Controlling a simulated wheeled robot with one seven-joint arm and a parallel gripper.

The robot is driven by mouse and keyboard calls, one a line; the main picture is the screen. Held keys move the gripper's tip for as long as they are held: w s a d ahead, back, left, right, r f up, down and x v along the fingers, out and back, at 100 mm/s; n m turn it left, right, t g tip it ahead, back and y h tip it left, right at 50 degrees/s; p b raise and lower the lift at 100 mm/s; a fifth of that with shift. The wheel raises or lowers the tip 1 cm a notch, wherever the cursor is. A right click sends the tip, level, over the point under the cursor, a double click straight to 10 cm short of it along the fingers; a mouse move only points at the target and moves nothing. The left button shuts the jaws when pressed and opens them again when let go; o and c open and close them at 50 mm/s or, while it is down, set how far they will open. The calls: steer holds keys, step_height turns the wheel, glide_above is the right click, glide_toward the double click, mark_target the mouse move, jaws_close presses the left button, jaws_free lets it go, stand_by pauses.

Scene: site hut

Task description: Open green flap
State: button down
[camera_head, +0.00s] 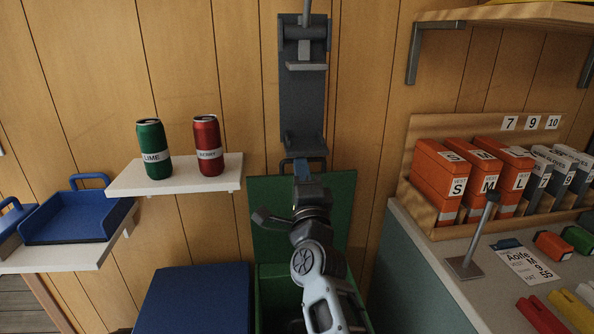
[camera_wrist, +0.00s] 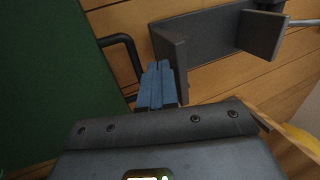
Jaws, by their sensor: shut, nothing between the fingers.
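The green flap (camera_head: 275,217) stands upright against the wood wall, above an open green bin (camera_head: 272,285). My arm covers part of both. A dark handle (camera_head: 287,166) is at the flap's top edge. In the wrist view the flap (camera_wrist: 40,75) fills the left side, with its black handle (camera_wrist: 128,52) sticking out to the right. My gripper (camera_head: 312,168), with blue fingers, is at the top of the flap. In the wrist view my gripper (camera_wrist: 160,72) is shut and empty, right beside the handle. I cannot tell whether they touch.
A grey wall bracket (camera_head: 303,90) is just above my gripper. A blue lid (camera_head: 195,300) lies left of the bin. A white shelf (camera_head: 180,175) holds a green can (camera_head: 153,150) and a red can (camera_head: 207,146). A counter (camera_head: 440,245) stands close on the right.

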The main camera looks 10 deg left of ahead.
steer(key=s+d+r+p, duration=0.2)
steer(key=s+p, duration=0.2)
steer(key=s, duration=0.5)
steer(key=s+d+f+n+g+h, duration=0.1)
steer(key=s+d+f+n, duration=0.5)
steer(key=s+d, duration=0.55)
steer(key=s+d+f+n+g+h, duration=0.1)
steer(key=s+d+f+n, duration=0.3)
steer(key=s+d+f, duration=0.7)
steer(key=s+d+r+n+g+h, duration=0.1)
steer(key=s+r, duration=0.1)
steer(key=s, duration=0.6)
steer(key=s+d+r+n+g+h, duration=0.1)
steer(key=s+d+r+n+g, duration=0.1)
steer(key=s, duration=0.7)
steer(key=s+d+r+n+g+h, duration=0.1)
steer(key=s+r+n+h, duration=0.1)
steer(key=s, duration=0.7)
steer(key=shift+s+d+r, duration=0.25)
steer(key=shift+r, duration=0.5)
